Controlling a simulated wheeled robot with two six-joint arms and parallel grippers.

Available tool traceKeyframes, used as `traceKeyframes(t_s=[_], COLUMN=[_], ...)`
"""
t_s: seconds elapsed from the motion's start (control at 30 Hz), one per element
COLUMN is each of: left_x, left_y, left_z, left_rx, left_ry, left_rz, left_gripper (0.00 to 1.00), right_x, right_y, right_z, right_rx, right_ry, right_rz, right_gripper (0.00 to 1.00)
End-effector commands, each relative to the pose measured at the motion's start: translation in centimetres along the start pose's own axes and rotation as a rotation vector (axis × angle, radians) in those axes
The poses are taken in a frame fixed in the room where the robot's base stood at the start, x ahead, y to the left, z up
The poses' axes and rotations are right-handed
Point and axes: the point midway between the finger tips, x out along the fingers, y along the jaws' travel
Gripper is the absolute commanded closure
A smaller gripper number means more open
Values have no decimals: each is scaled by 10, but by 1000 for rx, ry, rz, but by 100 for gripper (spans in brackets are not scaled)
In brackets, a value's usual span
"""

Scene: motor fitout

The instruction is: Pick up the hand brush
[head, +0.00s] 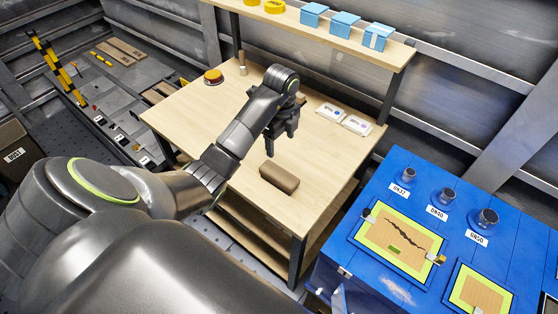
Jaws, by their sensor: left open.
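A brown oblong block (279,178), which looks like the hand brush, lies on the light wooden tabletop (200,120) near its front right. No bristles can be made out from here. My left gripper (280,147) is open and empty, with its dark fingers pointing down above the table. It is just behind the brown block in the picture and apart from it. My right gripper is not in view.
Two small labelled packs (343,118) lie at the table's right back. An orange-topped round thing (213,76) and a small upright thing (242,65) stand at the back left. A shelf with blue boxes (345,23) overhangs the back. A blue cabinet (400,265) stands at right.

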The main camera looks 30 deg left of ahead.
Motion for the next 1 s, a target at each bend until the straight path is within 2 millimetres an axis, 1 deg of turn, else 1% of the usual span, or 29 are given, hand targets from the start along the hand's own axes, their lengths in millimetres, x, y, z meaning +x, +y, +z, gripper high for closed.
traceKeyframes(t_s=[0.03, 0.2, 0.9, 1.0], left_x=[10, 30, 106, 113], left_y=[0, 0, 0, 0], left_z=[0, 0, -1, -1], left_rx=[1, 2, 4, 4], left_ry=[1, 2, 3, 3], left_rz=[0, -1, -2, -2], left_gripper=[27, 27, 27, 27], right_x=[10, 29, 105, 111], right_y=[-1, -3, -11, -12], right_z=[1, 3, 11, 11], right_rx=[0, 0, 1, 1], right_ry=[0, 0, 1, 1], right_rz=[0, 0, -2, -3], right_gripper=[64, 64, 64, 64])
